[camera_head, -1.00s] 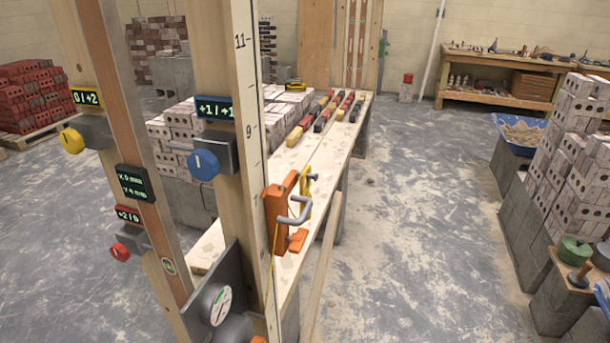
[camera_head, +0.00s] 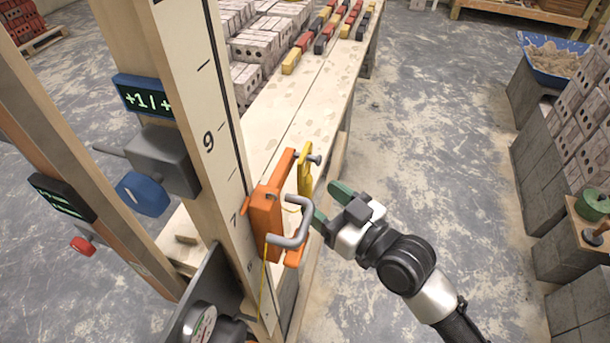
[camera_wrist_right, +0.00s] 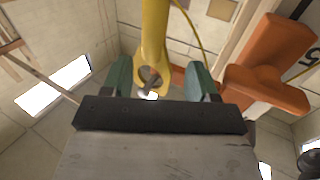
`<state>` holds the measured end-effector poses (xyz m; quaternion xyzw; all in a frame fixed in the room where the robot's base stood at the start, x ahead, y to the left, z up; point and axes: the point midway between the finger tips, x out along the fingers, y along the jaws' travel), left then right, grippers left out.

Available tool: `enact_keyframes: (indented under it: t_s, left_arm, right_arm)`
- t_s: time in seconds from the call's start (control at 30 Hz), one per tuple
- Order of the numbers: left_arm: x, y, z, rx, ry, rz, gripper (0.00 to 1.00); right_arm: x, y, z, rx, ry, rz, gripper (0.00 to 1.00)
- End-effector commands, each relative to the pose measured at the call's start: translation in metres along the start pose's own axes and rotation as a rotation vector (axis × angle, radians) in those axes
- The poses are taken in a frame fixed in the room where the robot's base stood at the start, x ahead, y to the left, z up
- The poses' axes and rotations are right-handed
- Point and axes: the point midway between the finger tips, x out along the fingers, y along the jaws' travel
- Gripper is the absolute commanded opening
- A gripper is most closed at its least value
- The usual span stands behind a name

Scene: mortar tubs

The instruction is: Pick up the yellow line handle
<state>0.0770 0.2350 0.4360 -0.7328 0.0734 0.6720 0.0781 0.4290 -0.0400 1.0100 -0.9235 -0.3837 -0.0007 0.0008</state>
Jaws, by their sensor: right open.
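The yellow line handle (camera_head: 305,172) hangs upright on a short grey peg beside an orange block (camera_head: 266,222) on the wooden post. My right gripper (camera_head: 330,207) is open, with its green fingertips just to the right of the handle and pointing towards it. In the right wrist view the yellow handle (camera_wrist_right: 154,40) runs down to a ringed end between and just beyond the open fingers (camera_wrist_right: 160,75). Nothing is held, and I cannot tell whether the fingers touch it. My left gripper is not in view.
A grey bent hook (camera_head: 291,226) sticks out in front of the orange block, close to my right fingers. A thin yellow line runs down the post. The long bench (camera_head: 300,100) stands behind with bricks on it. The floor to the right is clear up to the block stacks.

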Motion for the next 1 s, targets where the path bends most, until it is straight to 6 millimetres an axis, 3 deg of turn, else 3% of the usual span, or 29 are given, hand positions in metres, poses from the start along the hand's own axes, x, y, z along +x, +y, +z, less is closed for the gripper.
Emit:
enact_keyframes:
  t_s: [0.6, 0.87, 1.0]
  left_arm:
    - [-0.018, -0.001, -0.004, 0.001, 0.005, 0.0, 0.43]
    - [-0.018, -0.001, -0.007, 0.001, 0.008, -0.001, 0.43]
    - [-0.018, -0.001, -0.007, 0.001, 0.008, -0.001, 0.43]
  right_arm:
    - [0.072, 0.009, -0.001, 0.0, 0.0, 0.002, 0.59]
    - [0.076, 0.009, 0.001, -0.001, -0.002, 0.002, 0.59]
    - [0.076, 0.009, 0.001, -0.001, -0.001, 0.002, 0.42]
